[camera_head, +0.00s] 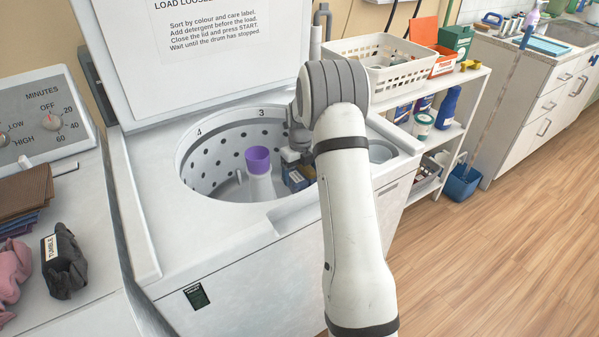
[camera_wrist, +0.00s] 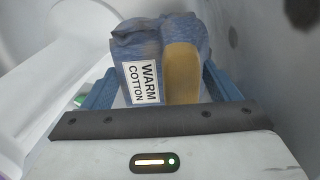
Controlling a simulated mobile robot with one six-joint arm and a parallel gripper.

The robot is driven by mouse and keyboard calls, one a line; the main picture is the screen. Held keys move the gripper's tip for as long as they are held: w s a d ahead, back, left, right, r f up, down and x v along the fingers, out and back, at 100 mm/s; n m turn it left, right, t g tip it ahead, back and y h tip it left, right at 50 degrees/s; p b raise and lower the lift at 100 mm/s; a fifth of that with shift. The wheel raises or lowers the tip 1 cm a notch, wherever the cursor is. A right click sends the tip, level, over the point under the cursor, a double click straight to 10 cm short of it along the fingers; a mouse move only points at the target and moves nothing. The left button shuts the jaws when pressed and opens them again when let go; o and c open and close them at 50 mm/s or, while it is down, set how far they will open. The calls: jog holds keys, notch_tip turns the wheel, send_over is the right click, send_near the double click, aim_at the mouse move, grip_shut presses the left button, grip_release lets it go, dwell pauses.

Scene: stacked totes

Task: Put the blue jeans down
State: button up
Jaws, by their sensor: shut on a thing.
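The blue jeans (camera_wrist: 140,48) are a folded blue bundle with a white "WARM COTTON" label and a yellowish patch facing the wrist camera. My gripper (camera_wrist: 160,84) is shut on them, with a blue finger on each side. In the head view the jeans (camera_head: 297,178) show as a small dark blue piece under my gripper (camera_head: 293,162), inside the open washer drum (camera_head: 205,160). They are at the drum's right side, just right of the purple-topped agitator (camera_head: 258,160). My arm hides part of them. I cannot tell whether they touch the drum's bottom.
The washer lid (camera_head: 200,50) stands open behind the drum. Folded brown and blue cloths (camera_head: 25,187), pink cloth (camera_head: 12,270) and a dark "TUMBLE" bundle (camera_head: 65,265) lie on the left machine. A white shelf (camera_head: 455,105) with a basket (camera_head: 375,55) stands at the right.

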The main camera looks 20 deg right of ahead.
aim_at(300, 176)
jog(key=shift+f, duration=0.3)
jog(key=o, duration=1.5)
notch_tip(300, 176, up, 12)
jog(key=r+p, duration=0.1)
jog(key=p, duration=0.1)
jog(key=s+a+r+n, duration=0.3)
jog(key=s+n, duration=0.5)
jog(key=s+a+r+n+t, duration=0.1)
jog(key=s+a+r+n, duration=0.2)
jog(key=s+n, duration=0.4)
jog(key=s+a+r+n, duration=0.3)
jog(key=s+a+n, duration=0.2)
jog(key=s+n, duration=0.3)
jog(key=shift+s+r+n, duration=0.3)
jog(key=shift+s+n, duration=0.05)
jog(key=shift+n, duration=0.05)
jog(key=s+n, duration=0.3)
jog(key=s+a+f+n, duration=0.1)
jog(key=s+n, duration=0.2)
jog(key=s, duration=0.1)
jog(key=s+a+f+n+t, duration=0.1)
jog(key=s+n, duration=0.2)
jog(key=n, duration=0.1)
jog(key=shift+s+a+f, duration=0.15)
jog(key=shift+s, duration=0.05)
